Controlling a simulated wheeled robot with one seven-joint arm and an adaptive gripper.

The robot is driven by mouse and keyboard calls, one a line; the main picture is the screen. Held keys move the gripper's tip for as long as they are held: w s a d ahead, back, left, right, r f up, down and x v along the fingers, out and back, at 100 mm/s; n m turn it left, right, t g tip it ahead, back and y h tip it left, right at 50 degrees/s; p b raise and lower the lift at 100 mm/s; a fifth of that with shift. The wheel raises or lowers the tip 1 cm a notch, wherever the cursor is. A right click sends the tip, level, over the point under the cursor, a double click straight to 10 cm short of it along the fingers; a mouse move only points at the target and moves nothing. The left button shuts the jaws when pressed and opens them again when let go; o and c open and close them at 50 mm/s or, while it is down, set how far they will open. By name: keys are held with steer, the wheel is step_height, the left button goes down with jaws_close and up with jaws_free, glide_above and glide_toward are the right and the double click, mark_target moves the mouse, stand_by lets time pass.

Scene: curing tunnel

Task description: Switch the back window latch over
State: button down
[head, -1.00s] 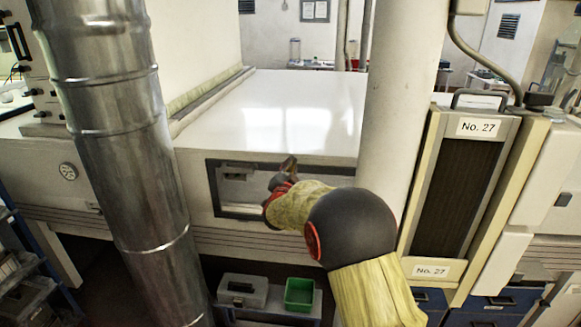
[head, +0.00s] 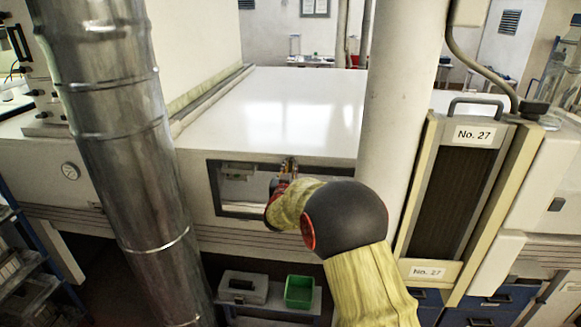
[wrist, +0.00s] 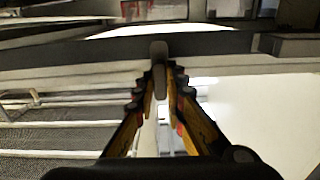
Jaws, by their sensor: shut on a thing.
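The window (head: 226,209) is a dark-framed opening in the front of the long white tunnel housing. My gripper (head: 287,168) is at the upper frame of this window in the head view, with my wrist covering the window's right part. In the wrist view my gripper (wrist: 160,88) has its fingers brought together on a small grey upright tab, which looks like the window latch (wrist: 159,54). The tab stands against a dark horizontal bar. In the head view the latch is too small and too covered to make out.
A metal duct (head: 115,130) stands to the left and a pale column (head: 393,100) close on the right of my arm. A panel marked No. 27 (head: 455,190) is further right. Below are a grey box (head: 243,287) and a green bin (head: 299,291).

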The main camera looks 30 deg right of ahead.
steer(key=shift+f, duration=0.15)
stand_by(0.4)
steer(key=c, duration=1.8)
jaws_free()
steer(key=shift+c, duration=0.2)
steer(key=v, duration=1.2)
